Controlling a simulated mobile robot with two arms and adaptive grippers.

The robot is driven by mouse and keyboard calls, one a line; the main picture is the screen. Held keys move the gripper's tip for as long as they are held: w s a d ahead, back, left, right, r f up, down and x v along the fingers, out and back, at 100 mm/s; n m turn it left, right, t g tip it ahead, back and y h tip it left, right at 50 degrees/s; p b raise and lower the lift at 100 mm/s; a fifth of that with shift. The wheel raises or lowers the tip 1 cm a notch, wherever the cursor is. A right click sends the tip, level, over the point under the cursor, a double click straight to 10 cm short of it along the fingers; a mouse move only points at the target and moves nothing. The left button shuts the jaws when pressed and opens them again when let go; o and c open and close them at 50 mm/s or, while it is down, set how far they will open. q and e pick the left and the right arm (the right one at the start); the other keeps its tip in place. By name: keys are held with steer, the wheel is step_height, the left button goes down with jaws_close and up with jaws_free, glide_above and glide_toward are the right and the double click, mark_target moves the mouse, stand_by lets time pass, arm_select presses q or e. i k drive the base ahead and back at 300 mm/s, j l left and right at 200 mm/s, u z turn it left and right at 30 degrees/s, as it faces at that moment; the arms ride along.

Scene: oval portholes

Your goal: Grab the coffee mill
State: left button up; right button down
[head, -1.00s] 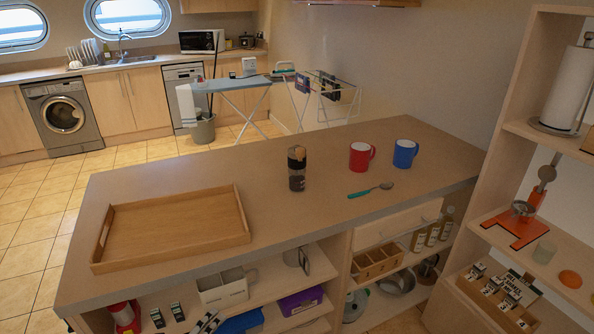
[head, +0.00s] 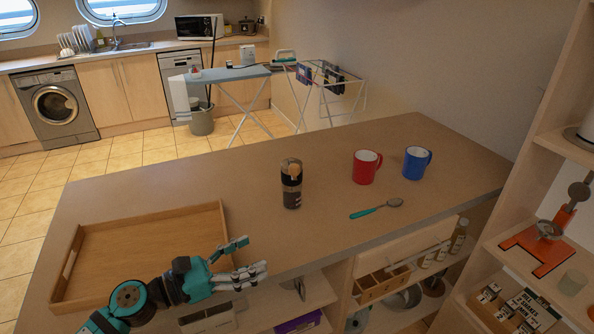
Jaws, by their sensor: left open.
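The coffee mill (head: 291,184) stands upright on the counter (head: 330,150). It is a dark, see-through cylinder with a brown patch near its top, and nothing covers it. My left gripper (head: 252,257) is in from the lower left, at the counter's front edge. It is open and empty, with its fingers pointing right. It is in front and to the left of the mill, clearly apart from it. My right gripper does not show.
A wooden tray (head: 145,252) lies on the left of the counter, partly hidden behind my left arm. A spoon with a teal handle (head: 376,209), a red mug (head: 365,167) and a blue mug (head: 415,163) are right of the mill. The counter around the mill is clear.

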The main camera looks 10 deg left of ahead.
mark_target(291, 189)
steer(key=i, duration=0.95)
